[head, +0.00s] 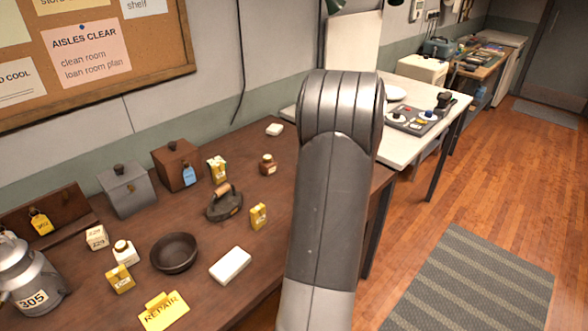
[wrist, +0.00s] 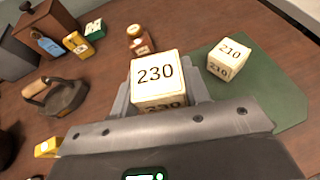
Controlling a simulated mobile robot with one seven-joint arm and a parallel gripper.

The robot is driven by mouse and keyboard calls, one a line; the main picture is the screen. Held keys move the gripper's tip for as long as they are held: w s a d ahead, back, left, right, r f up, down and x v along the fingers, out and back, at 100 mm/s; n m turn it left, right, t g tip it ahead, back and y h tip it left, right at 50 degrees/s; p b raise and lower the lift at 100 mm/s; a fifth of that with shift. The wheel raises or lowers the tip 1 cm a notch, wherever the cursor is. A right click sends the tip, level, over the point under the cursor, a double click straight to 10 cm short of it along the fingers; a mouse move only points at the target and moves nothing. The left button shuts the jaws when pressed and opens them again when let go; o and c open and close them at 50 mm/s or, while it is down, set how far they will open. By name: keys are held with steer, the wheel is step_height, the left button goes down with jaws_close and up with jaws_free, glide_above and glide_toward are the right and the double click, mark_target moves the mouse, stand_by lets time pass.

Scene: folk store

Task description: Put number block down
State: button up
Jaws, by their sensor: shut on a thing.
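A cream number block marked 230 (wrist: 156,72) is between the fingers of my gripper (wrist: 160,97) in the wrist view. The gripper is shut on it, with a grey finger on each side. I cannot tell how far its underside is from the table. Another number block, 210 (wrist: 230,59), sits to the right on a green mat (wrist: 268,98), apart from the held block. In the head view my arm hides the gripper, the held block and the mat. A block marked 229 (head: 96,237) stands at the left of the wooden table (head: 205,285).
A flat iron (head: 224,203), a dark bowl (head: 174,253), a white block (head: 230,265) and a small brown bottle (head: 267,165) stand on the table. The wrist view shows the iron (wrist: 58,97) left of my gripper. Bare mat shows around block 210.

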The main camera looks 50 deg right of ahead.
steer(key=s+d+r+n+y, duration=0.3)
steer(key=s+d, duration=0.9)
steer(key=s, duration=0.1)
steer(key=shift+t, duration=0.3)
steer(key=x, duration=0.4)
steer(key=f+x, duration=0.1)
steer(key=x, duration=0.3)
steer(key=s+a+f+x, duration=0.1)
steer(key=x, duration=0.3)
steer(key=shift+w+f, duration=0.2)
steer(key=shift+w, duration=0.15)
steer(key=shift+f, duration=1.95)
steer(key=shift+f, duration=0.15)
steer(key=o, duration=1)
steer(key=shift+c, duration=0.2)
